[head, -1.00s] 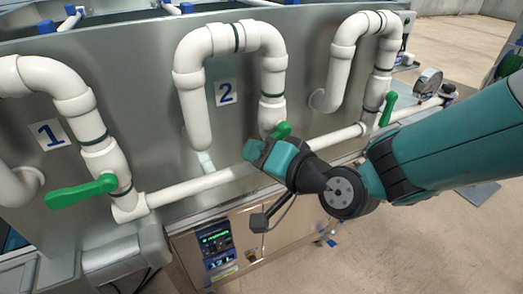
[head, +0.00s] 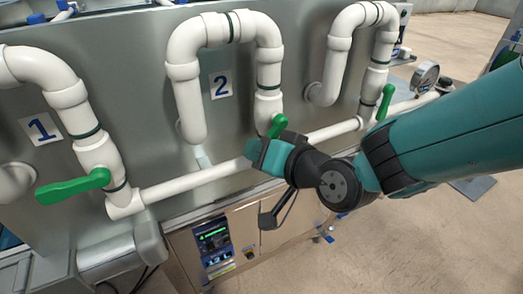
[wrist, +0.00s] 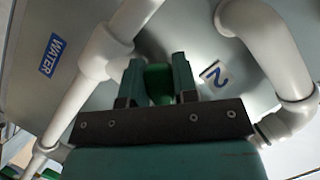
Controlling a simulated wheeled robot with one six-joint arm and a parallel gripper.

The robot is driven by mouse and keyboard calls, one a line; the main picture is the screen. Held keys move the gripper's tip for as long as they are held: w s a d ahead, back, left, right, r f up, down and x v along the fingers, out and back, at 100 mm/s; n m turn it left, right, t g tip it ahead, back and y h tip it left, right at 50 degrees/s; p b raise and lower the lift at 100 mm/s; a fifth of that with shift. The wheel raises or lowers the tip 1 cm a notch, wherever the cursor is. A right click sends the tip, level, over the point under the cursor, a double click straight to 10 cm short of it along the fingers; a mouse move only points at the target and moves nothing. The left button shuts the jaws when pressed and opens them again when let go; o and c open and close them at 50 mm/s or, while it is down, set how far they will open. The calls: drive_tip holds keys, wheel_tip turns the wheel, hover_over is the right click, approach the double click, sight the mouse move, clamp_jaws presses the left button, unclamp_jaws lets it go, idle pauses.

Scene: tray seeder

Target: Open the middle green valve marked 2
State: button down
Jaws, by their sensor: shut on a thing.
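The middle green valve handle (head: 277,126) is on the white pipe below the blue 2 label (head: 221,86). Its visible part in the head view points up from behind my gripper (head: 262,148). In the wrist view the green handle (wrist: 158,82) lies between the two dark fingers of my gripper (wrist: 159,76), which is shut on it. The 2 label (wrist: 212,74) is just right of the fingers there. The lower part of the handle and its stem are hidden by the gripper in the head view.
Left green handle (head: 73,187), by the 1 label (head: 41,129), points left. Right green handle (head: 385,102) points up along its pipe. A horizontal white pipe (head: 195,184) runs behind my gripper. A pressure gauge (head: 426,75) is at right; a control panel (head: 213,240) is below.

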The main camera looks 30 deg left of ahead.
drive_tip(key=c, duration=0.9)
unclamp_jaws()
drive_tip(key=shift+r, duration=0.1)
